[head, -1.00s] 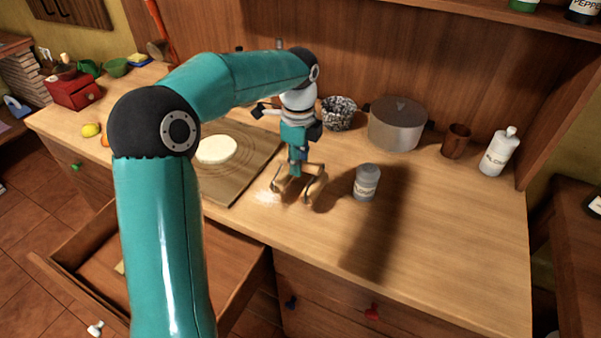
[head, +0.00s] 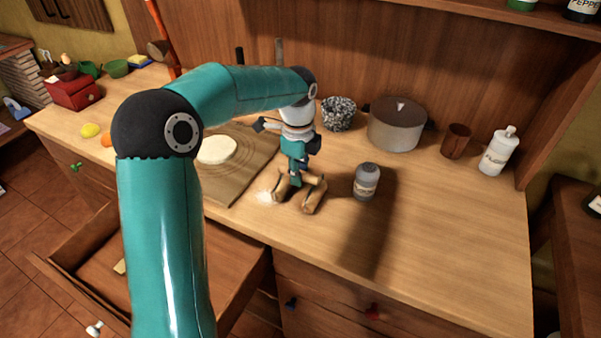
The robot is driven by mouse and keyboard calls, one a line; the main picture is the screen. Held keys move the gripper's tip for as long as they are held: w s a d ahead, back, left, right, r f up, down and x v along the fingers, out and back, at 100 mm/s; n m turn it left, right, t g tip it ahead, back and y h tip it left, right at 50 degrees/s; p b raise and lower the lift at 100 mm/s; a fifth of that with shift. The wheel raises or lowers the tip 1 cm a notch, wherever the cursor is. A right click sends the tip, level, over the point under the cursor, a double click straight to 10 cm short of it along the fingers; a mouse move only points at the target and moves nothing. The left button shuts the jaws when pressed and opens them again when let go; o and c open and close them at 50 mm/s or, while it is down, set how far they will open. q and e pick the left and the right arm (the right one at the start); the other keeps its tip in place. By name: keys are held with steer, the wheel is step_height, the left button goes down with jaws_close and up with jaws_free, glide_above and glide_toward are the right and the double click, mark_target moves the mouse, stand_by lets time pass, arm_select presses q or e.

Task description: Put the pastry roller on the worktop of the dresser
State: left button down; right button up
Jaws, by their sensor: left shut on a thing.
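The dresser's worktop (head: 460,240) is a light wooden counter. My left arm reaches over it from the left, and my left gripper (head: 299,186) points down near the middle of the worktop. It is shut on the pastry roller (head: 314,198), a small pale wooden piece showing at the fingertips. The fingers hide part of the roller. I cannot tell whether it touches the worktop or hangs just above it. My right gripper is out of view.
A wooden board (head: 235,185) with dough (head: 217,150) lies left of the gripper. A grey-lidded jar (head: 366,184) stands close on its right. A pot (head: 396,124), speckled bowl (head: 339,114), brown cup (head: 456,141) and white bottle (head: 499,152) stand behind. The front right is clear. A drawer (head: 235,285) is open below.

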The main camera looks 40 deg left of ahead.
arm_select(q)
steer(key=c, duration=1.1)
jaws_free()
steer(key=shift+s+d+f, duration=0.1)
steer(key=shift+s+f, duration=0.15)
steer(key=shift+f, duration=0.4)
steer(key=shift+o, duration=0.5)
steer(key=shift+w+f, duration=0.1)
steer(key=shift+f, duration=0.05)
steer(key=shift+r, duration=0.2)
steer(key=shift+w+r+p, duration=0.1)
steer(key=shift+r+p, duration=0.25)
steer(key=shift+r, duration=0.25)
step_height(320, 180, up, 12)
steer(key=p, duration=0.1)
steer(key=shift+r, duration=0.15)
